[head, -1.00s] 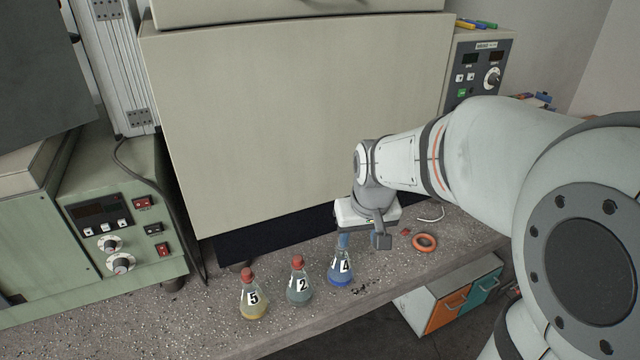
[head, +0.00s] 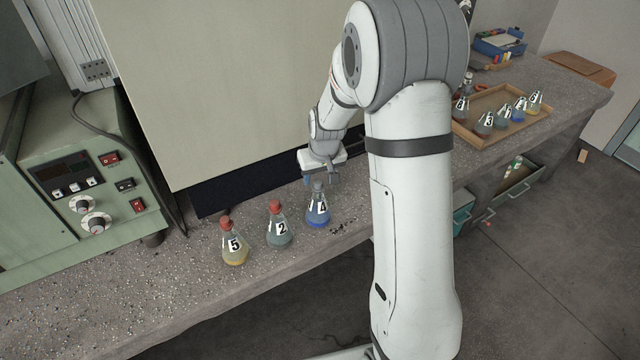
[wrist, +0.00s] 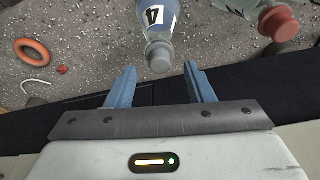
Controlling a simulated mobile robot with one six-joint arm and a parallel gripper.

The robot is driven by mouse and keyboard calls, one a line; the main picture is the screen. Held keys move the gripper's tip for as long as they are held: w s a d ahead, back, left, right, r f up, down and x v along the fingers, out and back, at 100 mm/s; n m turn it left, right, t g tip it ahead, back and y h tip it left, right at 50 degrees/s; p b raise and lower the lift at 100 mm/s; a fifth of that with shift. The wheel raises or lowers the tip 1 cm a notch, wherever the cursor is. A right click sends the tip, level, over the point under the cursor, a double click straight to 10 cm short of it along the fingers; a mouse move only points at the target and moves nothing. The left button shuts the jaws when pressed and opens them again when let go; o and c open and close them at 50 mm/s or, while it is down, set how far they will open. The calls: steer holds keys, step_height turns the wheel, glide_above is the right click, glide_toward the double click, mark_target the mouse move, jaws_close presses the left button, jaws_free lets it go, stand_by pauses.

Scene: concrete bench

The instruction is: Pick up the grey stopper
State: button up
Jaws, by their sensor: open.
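The grey stopper (wrist: 158,60) sits in the mouth of the flask labelled 4 (head: 319,214), which holds blue liquid and stands upright on the bench. The stopper also shows in the head view (head: 318,187), just below my gripper (head: 318,179). In the wrist view my gripper (wrist: 157,84) is open, its two blue fingers apart. The stopper lies just beyond the fingertips, roughly centred between them, with nothing held.
Flasks labelled 2 (head: 279,231) and 5 (head: 234,246), both with red stoppers, stand left of flask 4. A tray (head: 463,133) of several flasks is at the right. An orange ring (wrist: 33,53) lies on the bench. A large cabinet (head: 215,90) stands behind.

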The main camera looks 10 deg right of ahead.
steer(key=shift+x, duration=0.9)
jaws_close()
